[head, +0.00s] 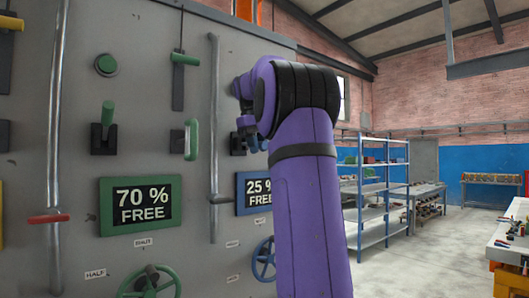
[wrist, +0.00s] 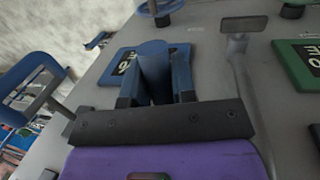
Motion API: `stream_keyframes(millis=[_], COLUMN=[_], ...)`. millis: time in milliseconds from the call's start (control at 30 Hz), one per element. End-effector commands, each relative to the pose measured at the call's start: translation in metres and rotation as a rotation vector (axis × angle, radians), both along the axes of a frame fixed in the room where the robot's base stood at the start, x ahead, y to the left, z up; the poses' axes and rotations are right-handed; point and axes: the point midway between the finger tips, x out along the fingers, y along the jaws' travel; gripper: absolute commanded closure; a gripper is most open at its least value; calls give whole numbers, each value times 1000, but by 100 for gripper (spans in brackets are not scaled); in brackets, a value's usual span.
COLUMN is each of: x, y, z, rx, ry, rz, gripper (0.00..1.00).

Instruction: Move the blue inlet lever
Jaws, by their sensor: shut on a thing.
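The blue inlet lever (head: 246,122) sits on the grey panel in a dark bracket, right of the green lever and above the blue "25 %" sign. In the wrist view the blue lever (wrist: 154,66) stands between the two fingers of my gripper (wrist: 155,92). My gripper is shut on it. In the head view my purple arm comes in from the right and hides most of my gripper and part of the lever, so its exact tilt is hard to tell.
The panel (head: 150,75) also carries a green lever (head: 108,113), a green handle (head: 191,140), a green "70 %" sign (head: 140,204), a vertical pipe (head: 214,110) and a blue handwheel (head: 264,259). Blue shelves (head: 372,195) and open floor lie to the right.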

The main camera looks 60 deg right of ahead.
Motion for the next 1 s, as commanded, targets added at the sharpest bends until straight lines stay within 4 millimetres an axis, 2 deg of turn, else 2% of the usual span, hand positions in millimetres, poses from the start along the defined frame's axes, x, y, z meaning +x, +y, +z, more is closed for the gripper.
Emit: stream_keyframes(millis=[133, 500, 1000], x=[2, 1, 0], y=[7, 9, 8], z=[6, 17, 21], rx=[21, 54, 65], ry=[65, 174, 205], rz=[4, 3, 1], gripper=[100, 100, 100])
